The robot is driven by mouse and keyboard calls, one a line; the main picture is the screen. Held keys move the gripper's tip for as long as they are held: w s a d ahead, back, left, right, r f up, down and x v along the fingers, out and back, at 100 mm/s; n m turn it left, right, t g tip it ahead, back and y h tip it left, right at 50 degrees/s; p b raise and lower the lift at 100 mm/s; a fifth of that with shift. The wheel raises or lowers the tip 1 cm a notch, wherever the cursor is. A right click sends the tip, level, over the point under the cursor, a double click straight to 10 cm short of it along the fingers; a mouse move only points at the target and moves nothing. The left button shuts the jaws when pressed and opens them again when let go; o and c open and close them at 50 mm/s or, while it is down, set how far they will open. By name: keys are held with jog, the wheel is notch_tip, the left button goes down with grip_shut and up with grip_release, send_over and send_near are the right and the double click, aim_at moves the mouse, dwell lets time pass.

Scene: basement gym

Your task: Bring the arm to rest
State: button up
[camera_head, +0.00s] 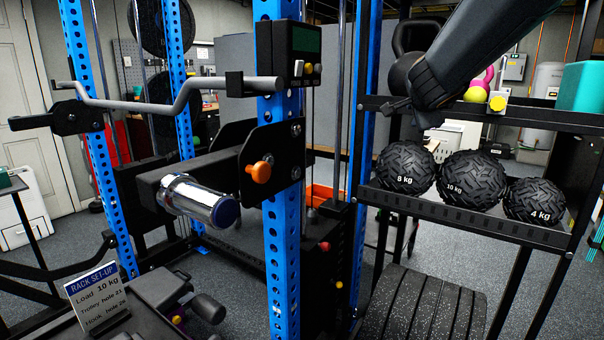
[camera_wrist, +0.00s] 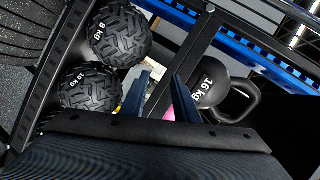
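My arm (camera_head: 490,45) reaches in from the upper right in the head view, dark and slanting down to the left. My gripper (camera_head: 402,108) is at its lower end, at the front edge of the rack's upper shelf and above the 8 kg ball. In the wrist view, the two dark blue fingers of my gripper (camera_wrist: 160,98) stand apart, and nothing is held between them. A black 16 kg kettlebell (camera_wrist: 207,86) is just right of the fingers there. It is partly hidden behind my arm in the head view (camera_head: 404,72).
Black medicine balls of 8 kg (camera_head: 405,168), 10 kg (camera_head: 466,180) and 4 kg (camera_head: 534,201) sit on the lower shelf. A teal block (camera_head: 582,87) is on the upper shelf. A blue rack upright (camera_head: 360,150) stands close left. A chrome sleeve (camera_head: 200,200) sticks out further left.

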jog(key=s+a+f+n+g+y, duration=0.25)
jog(key=s+a+f+n, duration=0.3)
jog(key=s+f, duration=0.4)
jog(key=s+a+f+n+g+y, duration=0.2)
jog(key=s+a+f+n+g, duration=0.35)
jog(key=f, duration=0.65)
jog(key=s+f+n+g, duration=0.2)
jog(key=s+f, duration=0.3)
jog(key=s, duration=0.7)
jog(key=s+f+n+g+p, duration=0.1)
jog(key=s+f+n+g, duration=0.2)
jog(key=s, duration=0.9)
notch_tip(320, 180, down, 2)
jog(key=shift+d+f+n+h, duration=0.2)
jog(key=shift+n+h, duration=0.15)
jog(key=shift+n, duration=0.35)
jog(key=shift+w+a, duration=0.1)
